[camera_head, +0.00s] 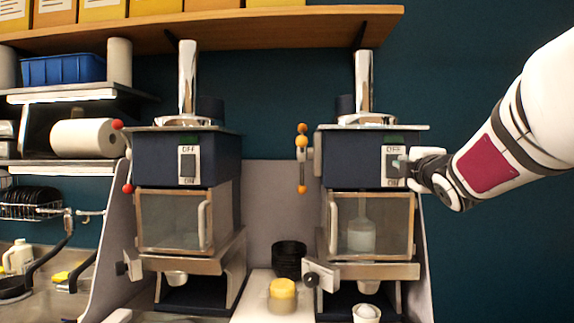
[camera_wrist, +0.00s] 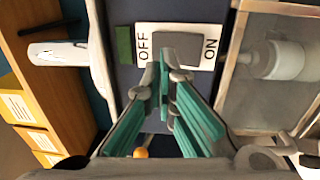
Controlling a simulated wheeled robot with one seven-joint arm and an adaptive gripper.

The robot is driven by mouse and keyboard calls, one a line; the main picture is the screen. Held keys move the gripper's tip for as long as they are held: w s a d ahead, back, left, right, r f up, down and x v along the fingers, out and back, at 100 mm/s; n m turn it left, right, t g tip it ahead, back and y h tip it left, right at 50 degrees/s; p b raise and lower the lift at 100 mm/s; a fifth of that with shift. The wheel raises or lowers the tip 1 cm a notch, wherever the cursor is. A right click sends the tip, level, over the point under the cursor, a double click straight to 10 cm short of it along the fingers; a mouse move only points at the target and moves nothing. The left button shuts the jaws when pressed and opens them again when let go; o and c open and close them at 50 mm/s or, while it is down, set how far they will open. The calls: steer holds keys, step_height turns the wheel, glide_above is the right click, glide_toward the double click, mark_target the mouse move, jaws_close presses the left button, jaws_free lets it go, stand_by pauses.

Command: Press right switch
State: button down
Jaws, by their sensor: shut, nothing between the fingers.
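The right switch (camera_head: 391,172) is on the front of the right dark blue machine (camera_head: 350,160), on a white plate with OFF at the top and ON at the bottom. In the wrist view its grey rocker (camera_wrist: 180,48) lies between OFF on the left and ON on the right. My gripper (camera_head: 405,163) is shut and empty, in front of the switch's right side. In the wrist view its teal fingers (camera_wrist: 164,78) overlap the plate's lower edge near the OFF end of the rocker. I cannot tell whether they touch it.
A matching left machine (camera_head: 165,155) has its own switch (camera_head: 188,165). A clear-fronted chamber (camera_head: 380,240) sits below the right switch. A rod with orange balls (camera_head: 302,160) stands at that machine's left. A wooden shelf (camera_head: 250,32) runs above. Free room lies right of the right machine.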

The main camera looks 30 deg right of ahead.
steer(key=r+v, duration=0.2)
steer(key=v, duration=0.6)
steer(key=shift+s+a, duration=0.25)
steer(key=shift+s, duration=0.1)
steer(key=a+f+m+g+y, duration=0.45)
steer(key=a+f+m, duration=0.25)
steer(key=a+f, duration=0.75)
steer(key=s+a+f+m+g+y, duration=0.2)
steer(key=s+a+f, duration=0.3)
steer(key=a, duration=0.4)
steer(key=s+a+f+m+g+y, duration=0.2)
steer(key=s+a+f, duration=0.4)
steer(key=a, duration=0.3)
steer(key=shift+s+a+f+m+g+y, duration=0.15)
steer(key=shift+s+f+m+g+y, duration=0.15)
steer(key=shift+f+g+y, duration=0.5)
steer(key=shift+g+h, duration=0.25)
